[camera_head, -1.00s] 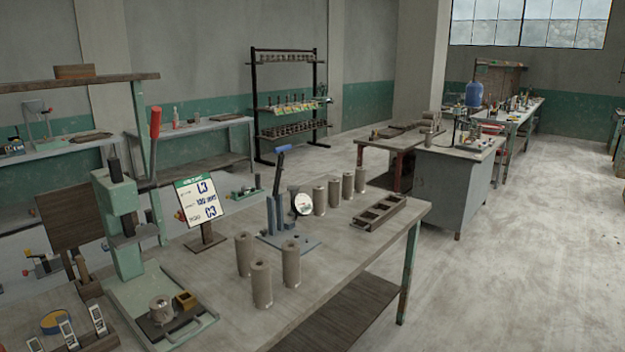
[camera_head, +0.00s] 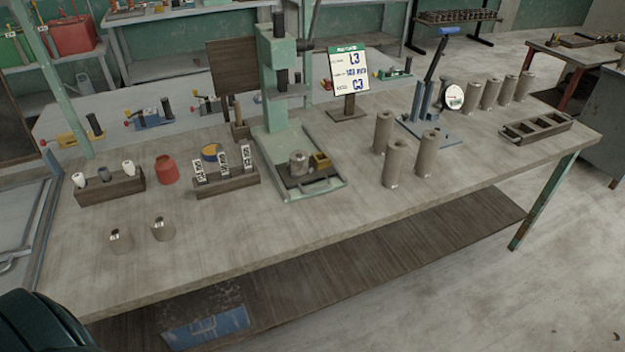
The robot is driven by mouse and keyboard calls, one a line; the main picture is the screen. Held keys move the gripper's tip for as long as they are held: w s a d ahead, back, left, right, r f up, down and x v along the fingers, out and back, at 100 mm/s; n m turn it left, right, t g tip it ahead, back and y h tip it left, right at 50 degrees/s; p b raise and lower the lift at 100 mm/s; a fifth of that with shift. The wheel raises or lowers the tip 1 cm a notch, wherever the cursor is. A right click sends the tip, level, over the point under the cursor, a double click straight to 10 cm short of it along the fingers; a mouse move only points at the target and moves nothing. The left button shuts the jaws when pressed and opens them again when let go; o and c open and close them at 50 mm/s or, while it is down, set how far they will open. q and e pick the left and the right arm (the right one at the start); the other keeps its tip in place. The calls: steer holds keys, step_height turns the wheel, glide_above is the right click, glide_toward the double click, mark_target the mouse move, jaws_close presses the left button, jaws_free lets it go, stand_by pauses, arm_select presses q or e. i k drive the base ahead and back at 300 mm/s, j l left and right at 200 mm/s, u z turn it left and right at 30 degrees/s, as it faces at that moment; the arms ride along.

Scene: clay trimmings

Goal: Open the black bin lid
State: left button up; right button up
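No black bin or lid can be clearly made out in the head view. A dark, rounded, ribbed shape (camera_head: 40,325) is cut off at the bottom left corner, in front of the workbench. I cannot tell whether it is part of a bin or of something else. Neither of my grippers is in view.
A long workbench (camera_head: 330,215) crosses the view, with a green press (camera_head: 278,90), grey-brown cylinders (camera_head: 395,160), a red jar (camera_head: 167,169) and wooden holders on it. A grey framed surface (camera_head: 22,225) stands at left. Open floor (camera_head: 440,310) lies at lower right.

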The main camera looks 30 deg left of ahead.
mark_target(189, 307)
steer(key=u, duration=1.75)
